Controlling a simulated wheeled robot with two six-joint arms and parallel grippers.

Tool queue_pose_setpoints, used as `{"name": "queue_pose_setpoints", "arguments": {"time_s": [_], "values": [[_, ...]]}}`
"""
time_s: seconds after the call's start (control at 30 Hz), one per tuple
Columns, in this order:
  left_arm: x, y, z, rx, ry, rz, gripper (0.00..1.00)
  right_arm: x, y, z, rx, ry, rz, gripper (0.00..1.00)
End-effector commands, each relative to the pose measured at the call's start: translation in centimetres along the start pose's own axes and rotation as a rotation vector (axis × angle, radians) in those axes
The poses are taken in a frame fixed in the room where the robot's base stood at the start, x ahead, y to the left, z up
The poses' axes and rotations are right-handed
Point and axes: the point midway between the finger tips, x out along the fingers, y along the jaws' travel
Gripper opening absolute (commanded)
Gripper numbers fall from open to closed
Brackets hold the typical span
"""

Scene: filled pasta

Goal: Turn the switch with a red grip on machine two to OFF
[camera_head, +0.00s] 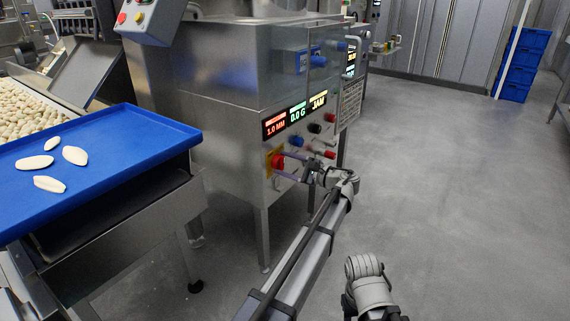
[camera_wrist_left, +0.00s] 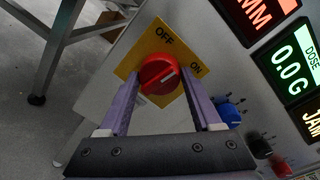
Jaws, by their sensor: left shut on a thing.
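The switch with a red grip (camera_head: 277,161) is on the lower left of the metal machine's front panel. In the left wrist view the round red grip (camera_wrist_left: 159,75) sits on a yellow plate (camera_wrist_left: 150,45) marked OFF and ON. Its white line points toward ON. My left gripper (camera_wrist_left: 158,84) has one purple finger on each side of the grip and is shut on it. In the head view this gripper (camera_head: 284,166) reaches the panel from the right. My right gripper is not in view; only part of my right arm shows.
A blue tray (camera_head: 110,150) with pasta pieces stands left. Open floor (camera_head: 450,200) lies right, with stacked blue crates (camera_head: 522,62) behind.

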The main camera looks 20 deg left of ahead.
Motion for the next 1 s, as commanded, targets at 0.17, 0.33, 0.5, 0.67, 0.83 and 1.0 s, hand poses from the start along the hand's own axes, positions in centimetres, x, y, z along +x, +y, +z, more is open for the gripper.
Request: {"name": "queue_pose_setpoints", "arguments": {"time_s": [0.17, 0.33, 0.5, 0.67, 0.83, 1.0], "values": [[-0.03, 0.03, 0.08, -0.166, 0.011, 0.004, 0.1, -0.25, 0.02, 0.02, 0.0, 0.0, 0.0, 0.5], [-0.03, 0.08, 0.12, -0.328, 0.021, 0.007, 0.1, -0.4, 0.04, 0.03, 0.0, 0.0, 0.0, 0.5], [-0.03, 0.11, 0.14, -0.487, 0.031, 0.009, 0.1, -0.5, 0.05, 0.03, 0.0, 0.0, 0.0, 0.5], [-0.03, 0.13, 0.14, -0.625, 0.04, 0.01, 0.1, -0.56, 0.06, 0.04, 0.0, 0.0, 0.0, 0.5], [-0.04, 0.16, 0.16, -0.751, 0.048, 0.012, 0.1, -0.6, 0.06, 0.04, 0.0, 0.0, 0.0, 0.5], [-0.04, 0.18, 0.17, -0.846, 0.053, 0.014, 0.1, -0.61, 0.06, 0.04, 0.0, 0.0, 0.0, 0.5]]}}
